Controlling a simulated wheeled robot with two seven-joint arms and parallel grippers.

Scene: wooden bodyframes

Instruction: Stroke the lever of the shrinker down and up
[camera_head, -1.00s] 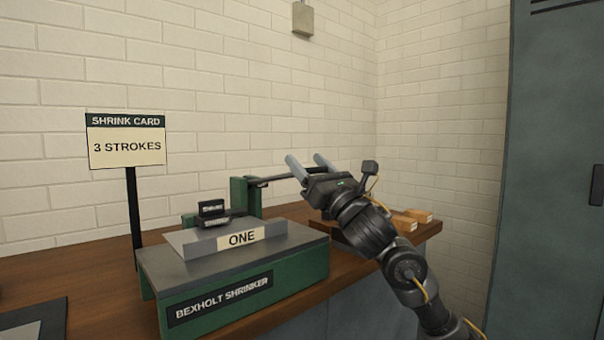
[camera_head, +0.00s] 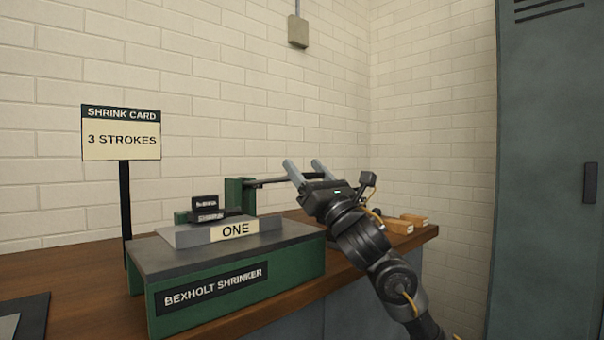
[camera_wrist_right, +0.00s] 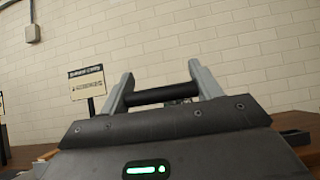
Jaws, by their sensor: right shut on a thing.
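The green shrinker (camera_head: 290,265) stands on the wooden bench, with a nameplate and a plate marked "ONE" (camera_head: 236,229). Two black jaw blocks (camera_head: 207,215) sit one above the other on it. From its green post (camera_head: 238,196) a dark lever (camera_head: 270,183) reaches right, close to level. My right gripper (camera_head: 306,168) is shut on the lever's end. The right wrist view shows the dark lever bar (camera_wrist_right: 160,95) between the two grey fingers (camera_wrist_right: 162,85). My left gripper is not in view.
A shrink card sign (camera_head: 121,132) on a black post reads "3 STROKES". Wooden blocks (camera_head: 400,225) lie on the bench behind my right arm. A dark tray (camera_head: 35,315) is at the front left. A grey-green cabinet (camera_head: 545,200) stands on the right.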

